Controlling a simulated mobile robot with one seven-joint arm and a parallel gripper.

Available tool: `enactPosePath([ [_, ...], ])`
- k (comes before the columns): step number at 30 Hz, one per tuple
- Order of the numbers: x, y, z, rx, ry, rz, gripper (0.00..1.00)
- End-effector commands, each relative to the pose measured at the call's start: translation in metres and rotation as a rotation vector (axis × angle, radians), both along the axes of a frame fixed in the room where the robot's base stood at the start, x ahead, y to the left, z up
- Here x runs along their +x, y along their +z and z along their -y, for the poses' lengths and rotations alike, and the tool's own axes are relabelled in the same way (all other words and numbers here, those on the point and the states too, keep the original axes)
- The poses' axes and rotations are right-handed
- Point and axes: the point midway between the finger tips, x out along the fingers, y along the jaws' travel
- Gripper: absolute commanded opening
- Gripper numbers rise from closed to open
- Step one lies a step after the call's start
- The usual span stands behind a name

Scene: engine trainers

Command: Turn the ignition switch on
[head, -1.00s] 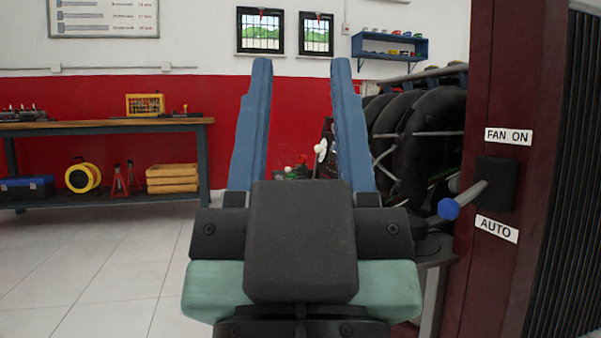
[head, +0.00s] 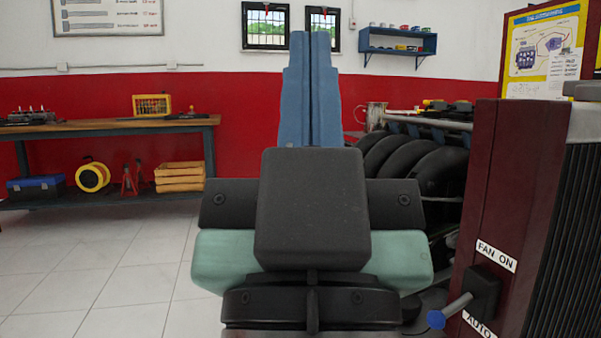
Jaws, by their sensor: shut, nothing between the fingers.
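My gripper (head: 311,38) is in the middle of the head view, its two blue fingers pressed together and pointing up and away, with nothing between them. No ignition switch that I can make out is in view. A lever switch (head: 457,307) with a blue tip sits on the dark red post (head: 512,180) at the right, between labels reading FAN ON and AUTO. Its lever points left and down. My gripper is left of and apart from the post.
An engine with thick black pipes (head: 440,165) stands behind the post. A dark radiator grille (head: 560,230) is at the far right. A workbench (head: 100,128) with tools stands at the back left. The tiled floor (head: 110,265) at left is clear.

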Motion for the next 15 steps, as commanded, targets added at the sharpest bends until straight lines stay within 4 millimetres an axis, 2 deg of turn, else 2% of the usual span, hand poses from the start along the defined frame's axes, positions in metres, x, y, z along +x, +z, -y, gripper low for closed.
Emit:
enactPosePath([
  [1, 0.0, 0.037, 0.0, 0.001, 0.001, 0.0, 0.0],
  [6, 0.0, 0.094, 0.0, 0.001, 0.001, 0.0, 0.0],
  [10, 0.0, 0.127, 0.0, 0.002, 0.002, 0.0, 0.0],
  [15, 0.0, 0.141, 0.0, 0.002, 0.002, -0.001, 0.0],
])
